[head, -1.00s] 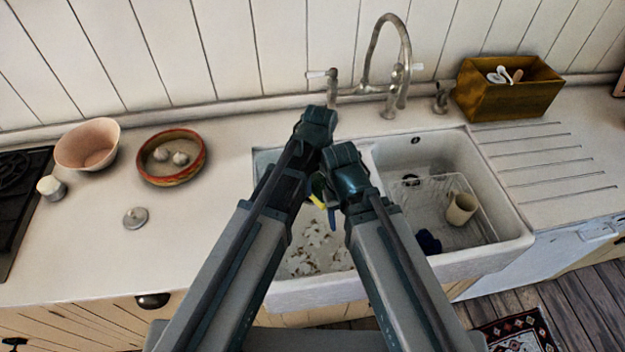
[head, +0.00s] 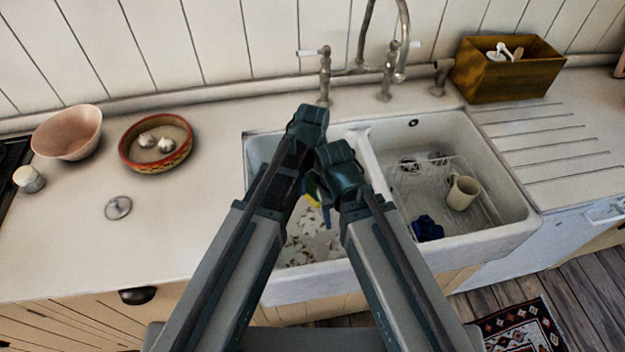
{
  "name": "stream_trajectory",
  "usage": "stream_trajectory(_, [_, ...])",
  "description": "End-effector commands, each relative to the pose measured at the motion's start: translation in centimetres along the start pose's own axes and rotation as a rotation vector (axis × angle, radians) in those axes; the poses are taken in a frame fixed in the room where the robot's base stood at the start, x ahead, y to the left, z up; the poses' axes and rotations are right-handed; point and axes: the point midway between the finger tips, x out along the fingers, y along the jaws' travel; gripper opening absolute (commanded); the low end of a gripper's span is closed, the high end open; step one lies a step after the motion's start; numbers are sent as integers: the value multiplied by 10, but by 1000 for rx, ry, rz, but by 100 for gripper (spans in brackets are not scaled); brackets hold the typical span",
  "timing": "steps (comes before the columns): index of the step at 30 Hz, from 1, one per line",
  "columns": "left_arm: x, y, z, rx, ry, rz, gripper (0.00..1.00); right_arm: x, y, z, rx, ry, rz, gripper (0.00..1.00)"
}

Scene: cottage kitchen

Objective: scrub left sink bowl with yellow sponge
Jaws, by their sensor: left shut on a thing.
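The left sink bowl (head: 258,152) is white, with brown and pale scraps scattered over its floor (head: 305,240). My two arms cross the view and cover much of this bowl. My left gripper (head: 313,190) is over the left bowl, mostly hidden between the arm links. It is shut on the yellow sponge (head: 313,201), of which only a small yellow edge shows. I cannot tell whether the sponge touches the bowl. My right arm ends close beside the left one; its fingers are hidden.
The right bowl holds a wire rack, a cream mug (head: 463,193) and a dark blue cloth-like thing (head: 427,229). Taps (head: 385,80) stand behind. A wooden box (head: 505,75) is at right. A pink bowl (head: 67,135), a red-rimmed dish (head: 128,155) and a metal lid (head: 118,208) are at left.

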Motion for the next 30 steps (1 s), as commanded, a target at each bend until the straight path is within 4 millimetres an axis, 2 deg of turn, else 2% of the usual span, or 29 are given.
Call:
stream_trajectory(1, [10,0,0,0,0,0,25,10,-1,-1,0,0,0,56])
stream_trajectory(30, [102,0,0,0,0,0,25,102,-10,-6,0,0,0,56])
